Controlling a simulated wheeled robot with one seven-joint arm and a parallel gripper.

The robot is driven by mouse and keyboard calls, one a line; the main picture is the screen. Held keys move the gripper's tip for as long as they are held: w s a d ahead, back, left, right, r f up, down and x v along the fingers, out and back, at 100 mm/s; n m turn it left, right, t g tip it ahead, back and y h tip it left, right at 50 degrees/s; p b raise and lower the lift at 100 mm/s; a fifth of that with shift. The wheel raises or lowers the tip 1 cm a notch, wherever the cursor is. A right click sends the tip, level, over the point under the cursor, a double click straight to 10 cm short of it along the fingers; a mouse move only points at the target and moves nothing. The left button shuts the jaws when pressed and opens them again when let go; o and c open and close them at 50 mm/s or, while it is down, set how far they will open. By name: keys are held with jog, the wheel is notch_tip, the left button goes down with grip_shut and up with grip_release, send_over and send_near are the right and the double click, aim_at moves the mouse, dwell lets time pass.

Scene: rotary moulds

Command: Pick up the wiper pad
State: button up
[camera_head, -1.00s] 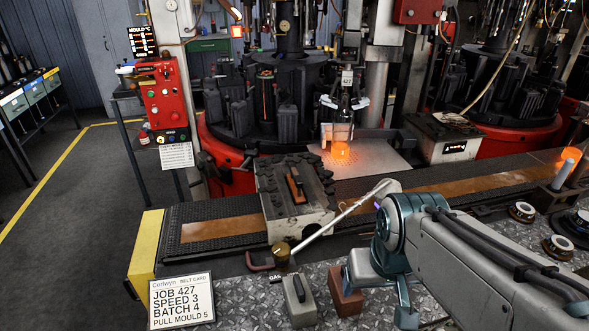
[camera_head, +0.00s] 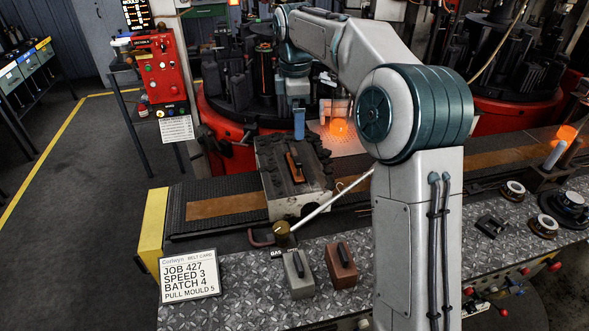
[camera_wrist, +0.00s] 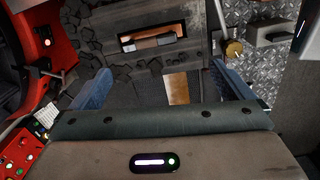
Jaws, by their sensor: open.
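A grey block with a black handle (camera_head: 298,275) and a red-brown block with a black handle (camera_head: 341,265) stand on the front plate. I cannot tell for sure which handled piece is the wiper pad. My gripper (camera_wrist: 160,68) points down, open and empty, with blue fingers apart. In the head view it hangs above and behind the grey lumpy block (camera_head: 299,136).
A pale rod (camera_head: 335,198) slants from a brass cup (camera_head: 283,235) beside the lumpy block. A glowing orange piece (camera_head: 339,130) sits behind, near the dark rotary moulds. A job card (camera_head: 188,276) stands front left. My arm hides part of the belt.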

aim_at(295, 152)
jog(key=shift+n, duration=0.7)
jog(key=f, duration=0.2)
jog(key=w+f, duration=0.1)
jog(key=f, duration=0.2)
jog(key=w+f, duration=0.1)
jog(key=f, duration=0.2)
jog(key=shift+a+f, duration=0.25)
jog(key=shift+a, duration=0.1)
jog(key=shift+w+d+f+p, duration=0.15)
jog(key=shift+f+p, duration=0.6)
jog(key=shift+f, duration=1.95)
jog(key=shift+r, duration=0.1)
jog(key=c, duration=1.3)
